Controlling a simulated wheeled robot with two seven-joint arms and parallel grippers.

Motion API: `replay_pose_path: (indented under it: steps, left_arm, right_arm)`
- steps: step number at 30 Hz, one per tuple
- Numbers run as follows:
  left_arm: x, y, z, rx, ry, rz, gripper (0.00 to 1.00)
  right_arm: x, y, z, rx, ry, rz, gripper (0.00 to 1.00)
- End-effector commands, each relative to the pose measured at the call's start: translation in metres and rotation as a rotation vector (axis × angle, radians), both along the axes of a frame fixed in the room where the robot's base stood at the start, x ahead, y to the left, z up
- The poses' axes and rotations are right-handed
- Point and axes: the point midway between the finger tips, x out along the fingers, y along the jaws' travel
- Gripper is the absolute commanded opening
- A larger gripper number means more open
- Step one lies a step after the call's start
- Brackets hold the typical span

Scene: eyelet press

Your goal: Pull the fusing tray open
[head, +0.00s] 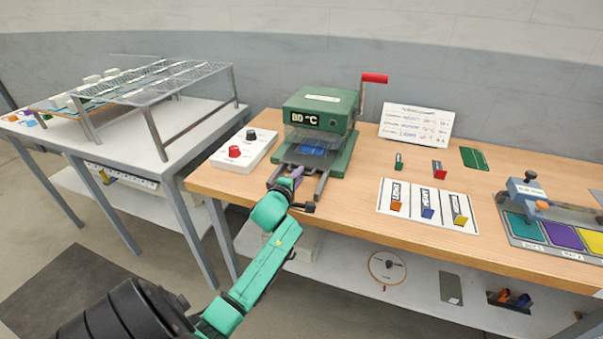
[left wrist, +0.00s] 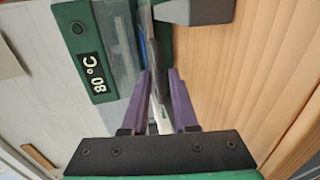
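The green press (head: 320,112) stands on the wooden bench with a display reading 80 °C. The fusing tray (head: 295,158) is low at its front, with a blue piece (head: 313,150) on it behind a clear guard. Grey rails reach forward from the press. My left gripper (head: 296,174) is at the tray's front. In the left wrist view, the purple fingers (left wrist: 159,76) are apart, on either side of a thin pale bar (left wrist: 155,112) at the tray's front. A gap shows beside the bar, so the gripper looks open. My right gripper is not in view.
A white box with red and black knobs (head: 245,147) stands left of the press. A red-handled crank (head: 374,78) rises at its right. A white labelled card (head: 428,206) and a coloured-pad fixture (head: 555,225) lie further right. A rack table stands left.

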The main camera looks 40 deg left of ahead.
Motion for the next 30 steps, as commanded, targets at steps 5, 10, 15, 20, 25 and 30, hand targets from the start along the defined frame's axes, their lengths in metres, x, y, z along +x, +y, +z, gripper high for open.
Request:
replay_pose_path:
  steps: [5, 10, 15, 20, 25, 30]
  left_arm:
    - [0.019, 0.007, -0.005, -0.001, 0.0, -0.001, 0.27]
    - [0.021, 0.007, -0.006, 0.0, 0.0, -0.001, 0.27]
    - [0.021, 0.007, -0.006, 0.0, 0.0, -0.001, 0.0]
    - [0.021, 0.007, -0.006, -0.001, 0.001, -0.001, 0.0]
    - [0.021, 0.007, -0.006, -0.001, 0.001, -0.001, 0.0]
    - [0.021, 0.007, -0.006, -0.001, 0.001, -0.001, 0.0]
  right_arm:
    - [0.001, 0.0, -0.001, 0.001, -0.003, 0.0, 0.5]
    - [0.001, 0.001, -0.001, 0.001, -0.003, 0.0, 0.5]
    - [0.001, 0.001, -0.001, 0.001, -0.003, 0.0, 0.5]
    - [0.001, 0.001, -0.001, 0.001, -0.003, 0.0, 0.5]
    - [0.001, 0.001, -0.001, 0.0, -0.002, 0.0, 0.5]
    - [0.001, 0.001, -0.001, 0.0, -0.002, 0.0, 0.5]
